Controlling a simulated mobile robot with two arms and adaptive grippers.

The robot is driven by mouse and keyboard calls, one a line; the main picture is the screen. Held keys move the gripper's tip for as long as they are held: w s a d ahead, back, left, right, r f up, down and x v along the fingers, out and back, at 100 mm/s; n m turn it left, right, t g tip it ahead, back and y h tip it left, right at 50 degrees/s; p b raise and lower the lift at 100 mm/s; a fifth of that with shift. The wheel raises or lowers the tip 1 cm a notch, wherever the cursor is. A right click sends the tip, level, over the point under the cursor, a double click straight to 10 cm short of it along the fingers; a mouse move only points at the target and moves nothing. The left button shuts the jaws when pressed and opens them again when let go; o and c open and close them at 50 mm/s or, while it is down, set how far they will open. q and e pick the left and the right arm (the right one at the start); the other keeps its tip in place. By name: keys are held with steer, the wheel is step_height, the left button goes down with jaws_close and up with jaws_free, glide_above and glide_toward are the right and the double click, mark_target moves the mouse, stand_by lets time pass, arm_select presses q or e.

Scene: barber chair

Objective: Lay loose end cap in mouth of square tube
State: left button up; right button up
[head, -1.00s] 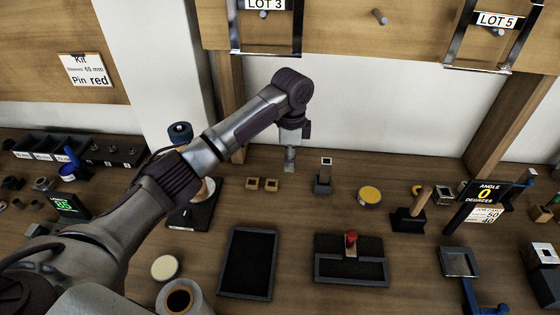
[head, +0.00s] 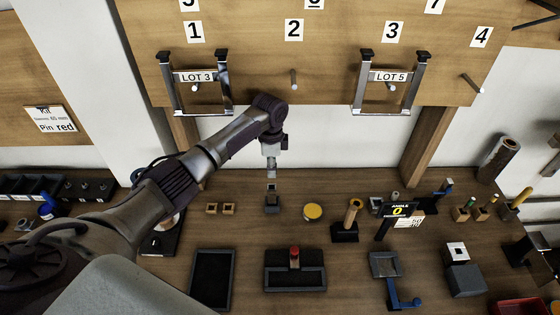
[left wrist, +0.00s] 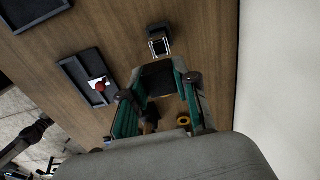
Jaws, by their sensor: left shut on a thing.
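The square tube (head: 272,190) stands upright in a dark holder on the bench, its mouth facing up. In the left wrist view, the tube's pale-rimmed square mouth (left wrist: 160,46) shows just beyond my fingers. My left gripper (head: 271,170) is just above and behind the tube in the head view, pointing down. In the left wrist view, the left gripper (left wrist: 158,84) has its fingers on both sides of a dark squarish piece, apparently the end cap (left wrist: 158,76). It looks apart from the tube. My right gripper is not in view.
A yellow-topped round tin (head: 313,211) stands right of the tube, and two small wooden square pieces (head: 220,208) lie left. A black tray with a red knob (head: 294,254) is in front. LOT 3 and LOT 5 frames (head: 391,77) hang on the board behind.

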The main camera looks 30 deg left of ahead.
arm_select(q)
steer(key=shift+a+f+b, duration=0.25)
steer(key=shift+f+b, duration=0.3)
step_height(320, 180, down, 3)
steer(key=b, duration=0.3)
steer(key=shift+d+r, duration=0.1)
step_height(320, 180, down, 2)
steer(key=b, duration=0.2)
steer(key=shift+f+b, duration=0.2)
steer(key=shift+b, duration=0.15)
steer(key=shift+f, duration=0.25)
steer(key=o, duration=1)
